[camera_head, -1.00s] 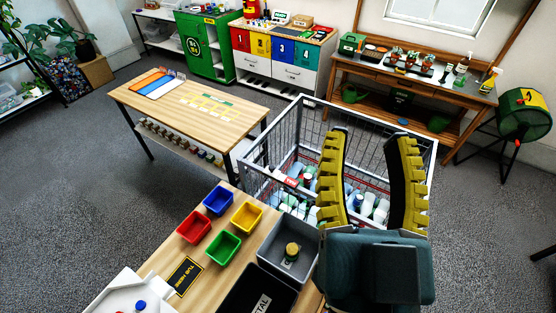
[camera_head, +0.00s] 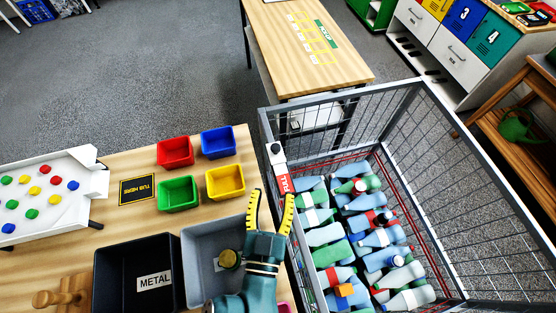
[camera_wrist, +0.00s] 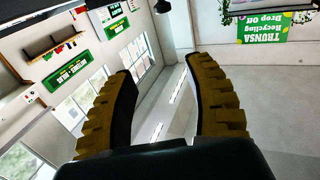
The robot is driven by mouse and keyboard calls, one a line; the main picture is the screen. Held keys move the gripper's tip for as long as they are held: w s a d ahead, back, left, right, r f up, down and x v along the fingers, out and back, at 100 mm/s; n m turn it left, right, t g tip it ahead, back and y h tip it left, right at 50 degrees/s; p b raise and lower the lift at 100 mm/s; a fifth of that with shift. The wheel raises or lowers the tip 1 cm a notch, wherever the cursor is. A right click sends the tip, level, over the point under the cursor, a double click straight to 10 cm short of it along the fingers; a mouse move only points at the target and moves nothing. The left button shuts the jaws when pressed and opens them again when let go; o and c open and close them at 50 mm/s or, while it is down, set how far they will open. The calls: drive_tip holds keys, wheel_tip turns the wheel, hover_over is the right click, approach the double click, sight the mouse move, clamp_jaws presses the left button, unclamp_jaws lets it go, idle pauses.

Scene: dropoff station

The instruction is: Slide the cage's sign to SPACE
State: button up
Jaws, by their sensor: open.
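The wire cage (camera_head: 419,160) stands at the right in the head view, filled with bottles. Its sign (camera_head: 284,180) sits on the left wall by the rim, with a red face and white letters seen at a slant; it seems to read FULL. A white part with a dark knob (camera_head: 275,149) is just above it. My gripper (camera_head: 271,197) is open and empty, near the table edge beside the cage's left wall, with its tips just below and left of the sign in the picture.
The near table (camera_head: 122,165) holds red (camera_head: 175,151), blue (camera_head: 218,142), green (camera_head: 178,194) and yellow (camera_head: 225,182) tubs, a black METAL bin (camera_head: 118,260) and a grey bin (camera_head: 195,240). A wooden table (camera_head: 300,45) stands behind the cage. Open floor lies left of it.

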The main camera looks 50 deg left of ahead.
sight(275, 151)
drive_tip(key=f+p+x, duration=0.1)
drive_tip(key=p+x, duration=0.1)
drive_tip(key=x, duration=0.3)
drive_tip(key=f+p+x, duration=0.1)
drive_tip(key=p+x, duration=0.1)
drive_tip(key=x, duration=0.3)
drive_tip(key=s+a+f+p+x, duration=0.1)
drive_tip(key=p+x, duration=0.1)
drive_tip(key=x, duration=0.3)
drive_tip(key=shift+w+a+f+p, duration=0.15)
drive_tip(key=shift+a+f+p, duration=0.1)
drive_tip(key=shift+p, duration=0.1)
drive_tip(key=shift+d, duration=0.1)
drive_tip(key=shift+c, duration=0.3)
